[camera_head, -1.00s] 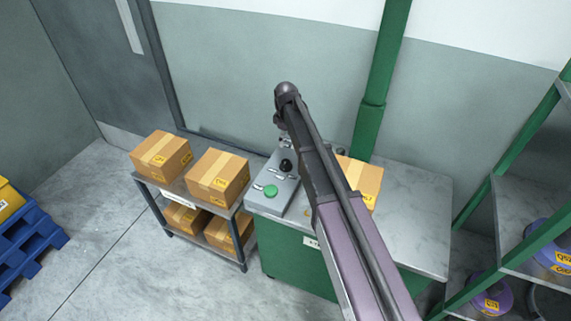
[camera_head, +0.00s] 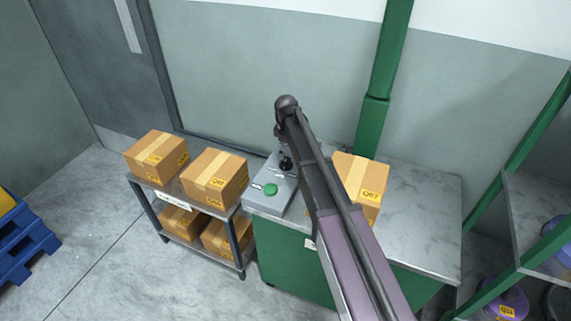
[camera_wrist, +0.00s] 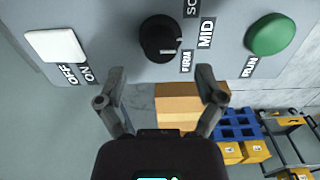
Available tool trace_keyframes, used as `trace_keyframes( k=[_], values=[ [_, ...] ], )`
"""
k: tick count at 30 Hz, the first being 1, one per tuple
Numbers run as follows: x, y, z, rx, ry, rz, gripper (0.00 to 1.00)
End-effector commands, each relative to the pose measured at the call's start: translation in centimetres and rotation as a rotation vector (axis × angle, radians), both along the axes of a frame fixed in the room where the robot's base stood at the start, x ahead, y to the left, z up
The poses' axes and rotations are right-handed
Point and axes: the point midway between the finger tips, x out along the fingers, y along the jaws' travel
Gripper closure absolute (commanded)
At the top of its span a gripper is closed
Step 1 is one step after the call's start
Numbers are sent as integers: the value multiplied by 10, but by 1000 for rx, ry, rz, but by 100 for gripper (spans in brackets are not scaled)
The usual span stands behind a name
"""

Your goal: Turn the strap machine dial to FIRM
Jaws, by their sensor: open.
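The dial, a black round knob (camera_wrist: 160,38), sits on the grey control panel of the strap machine (camera_wrist: 110,50). Its light pointer mark is on its right side, roughly toward the MID label (camera_wrist: 205,33); the exact setting is hard to tell. The FIRM label (camera_wrist: 186,62) is just below MID, and a SOFT-side label is cut off at the top. In the head view the dial (camera_head: 286,163) shows beside my arm. My gripper (camera_wrist: 161,80) is open and empty, its two fingers spread just below the dial in the wrist view, not around it. In the head view my arm mostly hides it.
A green RUN button (camera_wrist: 270,34) and a white OFF/ON switch (camera_wrist: 55,45) flank the dial. A cardboard box (camera_head: 362,185) stands on the bench right of the panel. A low rack (camera_head: 185,195) with several boxes stands left. A green post (camera_head: 374,125) rises behind.

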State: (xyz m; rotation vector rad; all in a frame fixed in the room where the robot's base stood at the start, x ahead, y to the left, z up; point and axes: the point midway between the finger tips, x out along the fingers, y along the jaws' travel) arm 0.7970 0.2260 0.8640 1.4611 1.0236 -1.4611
Motion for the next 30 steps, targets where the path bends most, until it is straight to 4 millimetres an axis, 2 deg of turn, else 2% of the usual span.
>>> trace_keyframes(
  k=[3, 15, 30],
  values=[
    [0, 0, -13, 0, 0, 0, 13],
    [0, -1, -39, 0, 0, -1, 13],
    [0, -1, -43, 0, 0, -1, 13]
  ],
)
